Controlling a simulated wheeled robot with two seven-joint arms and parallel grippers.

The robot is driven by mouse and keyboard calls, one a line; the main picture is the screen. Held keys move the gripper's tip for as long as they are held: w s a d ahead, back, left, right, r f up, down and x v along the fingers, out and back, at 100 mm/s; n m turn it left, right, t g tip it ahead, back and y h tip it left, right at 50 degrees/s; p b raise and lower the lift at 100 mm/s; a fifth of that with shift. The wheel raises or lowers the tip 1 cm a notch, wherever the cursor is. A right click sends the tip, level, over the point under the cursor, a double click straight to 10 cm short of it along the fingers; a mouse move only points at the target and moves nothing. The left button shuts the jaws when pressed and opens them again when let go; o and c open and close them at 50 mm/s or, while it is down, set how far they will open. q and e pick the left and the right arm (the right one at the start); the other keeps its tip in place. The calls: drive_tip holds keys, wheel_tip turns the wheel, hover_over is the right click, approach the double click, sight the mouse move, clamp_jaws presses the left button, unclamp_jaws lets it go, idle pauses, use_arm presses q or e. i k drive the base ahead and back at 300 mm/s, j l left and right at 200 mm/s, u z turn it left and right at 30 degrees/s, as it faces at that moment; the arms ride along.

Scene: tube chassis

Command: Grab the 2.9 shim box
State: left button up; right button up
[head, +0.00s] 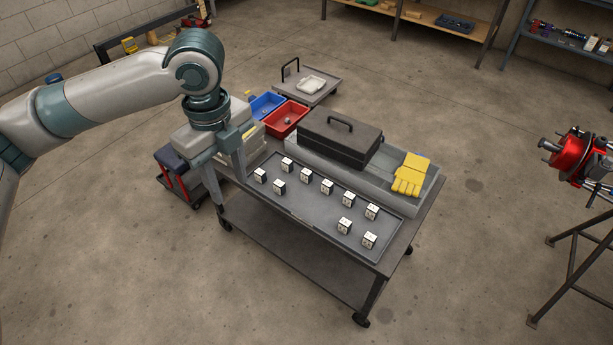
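Several small shim boxes with white tops and dark sides, such as one at the left end (260,175), one mid-row (326,186) and one at the right end (370,240), sit in two loose rows on a grey tray (310,214) on the cart. Their labels are too small to read, so I cannot tell which is 2.9. My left gripper (231,192) points down at the tray's left end, beside the leftmost box. Its fingers are apart, with nothing seen between them. My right gripper is out of view.
Behind the tray are a dark toolbox (340,138) and yellow gloves (411,175) on a grey raised tray. Blue (266,105) and red (286,119) bins stand beyond the cart's left end. A stand with a red mechanism (572,155) is at right. The floor in front is clear.

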sight(305, 174)
drive_tip(key=i+j+z, duration=0.25)
drive_tip(key=i, duration=0.3)
drive_tip(key=i+j+z, duration=0.2)
drive_tip(key=i, duration=0.3)
drive_tip(key=l, duration=0.1)
